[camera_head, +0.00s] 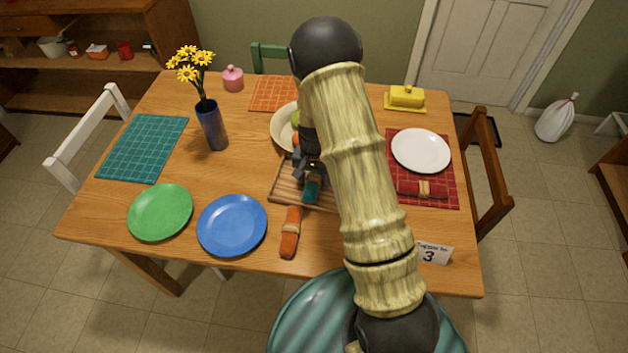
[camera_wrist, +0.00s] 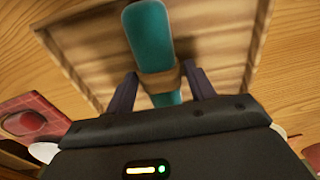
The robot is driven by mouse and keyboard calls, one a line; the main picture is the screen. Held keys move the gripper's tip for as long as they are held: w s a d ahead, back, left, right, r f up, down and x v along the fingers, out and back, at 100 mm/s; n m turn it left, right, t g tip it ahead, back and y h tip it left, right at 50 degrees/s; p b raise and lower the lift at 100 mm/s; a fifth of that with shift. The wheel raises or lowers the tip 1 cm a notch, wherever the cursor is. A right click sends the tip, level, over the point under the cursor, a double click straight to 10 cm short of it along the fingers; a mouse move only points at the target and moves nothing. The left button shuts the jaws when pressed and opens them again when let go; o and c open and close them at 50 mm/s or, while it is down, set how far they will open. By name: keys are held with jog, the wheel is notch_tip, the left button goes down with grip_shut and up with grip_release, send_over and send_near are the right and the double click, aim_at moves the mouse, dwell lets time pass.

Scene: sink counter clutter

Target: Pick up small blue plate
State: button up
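The blue plate (camera_head: 232,225) lies flat and empty on the wooden table, near its front edge, in the head view. My gripper (camera_head: 310,172) is well to the right of the plate and farther back, over a wooden tray (camera_head: 285,190). In the wrist view, the fingers of my gripper (camera_wrist: 160,82) sit close on both sides of a teal rolled napkin (camera_wrist: 149,30) at its tan ring. They look shut on it. The napkin also shows below the gripper in the head view (camera_head: 312,190). I cannot tell whether it touches the tray. The blue plate is not recognisable in the wrist view.
A green plate (camera_head: 160,212) lies just left of the blue one. An orange rolled napkin (camera_head: 290,232) lies to its right. A vase of yellow flowers (camera_head: 212,125) stands behind. A white plate (camera_head: 421,151) and a number card (camera_head: 434,253) are at the right.

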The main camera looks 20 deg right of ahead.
aim_at(314, 178)
jog(key=c, duration=0.8)
notch_tip(314, 178, up, 10)
dwell(0.5)
